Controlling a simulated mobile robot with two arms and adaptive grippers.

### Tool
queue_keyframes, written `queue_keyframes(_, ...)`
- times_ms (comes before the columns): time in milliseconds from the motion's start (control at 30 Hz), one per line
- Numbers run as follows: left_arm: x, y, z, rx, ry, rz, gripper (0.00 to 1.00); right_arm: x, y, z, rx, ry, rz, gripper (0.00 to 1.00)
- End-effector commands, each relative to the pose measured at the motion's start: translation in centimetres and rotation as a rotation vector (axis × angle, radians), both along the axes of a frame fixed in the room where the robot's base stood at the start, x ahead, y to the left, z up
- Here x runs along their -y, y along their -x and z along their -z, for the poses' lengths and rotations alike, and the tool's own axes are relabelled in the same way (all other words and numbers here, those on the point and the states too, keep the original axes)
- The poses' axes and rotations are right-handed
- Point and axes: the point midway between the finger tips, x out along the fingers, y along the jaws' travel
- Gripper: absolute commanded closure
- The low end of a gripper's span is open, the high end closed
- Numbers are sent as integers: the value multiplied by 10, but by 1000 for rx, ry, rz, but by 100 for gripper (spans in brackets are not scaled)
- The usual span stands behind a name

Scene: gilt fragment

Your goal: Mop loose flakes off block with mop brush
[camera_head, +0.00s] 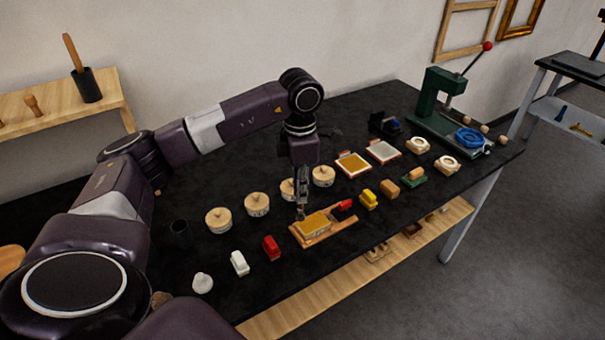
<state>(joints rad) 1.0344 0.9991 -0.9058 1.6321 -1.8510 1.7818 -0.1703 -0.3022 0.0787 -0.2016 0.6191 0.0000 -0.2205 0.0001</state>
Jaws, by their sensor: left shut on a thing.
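A block with a golden-yellow top (315,223) sits in a wooden tray (335,232) near the front middle of the black table. My left gripper (301,197) points straight down above the block's far left end. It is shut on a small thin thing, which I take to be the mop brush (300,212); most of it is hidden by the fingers. The brush tip is close to the block's far left corner, and I cannot tell whether it touches. Loose flakes are too small to make out. My right gripper is out of view.
A green press (437,98) stands at the back right.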

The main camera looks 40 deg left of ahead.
Motion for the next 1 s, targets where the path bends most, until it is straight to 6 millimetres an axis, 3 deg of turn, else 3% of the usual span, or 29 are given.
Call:
queue_keyframes(500,-9,4,-49,2,1,-7,100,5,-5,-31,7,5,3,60)
queue_keyframes(1000,-10,4,-51,2,1,-7,100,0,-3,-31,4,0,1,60)
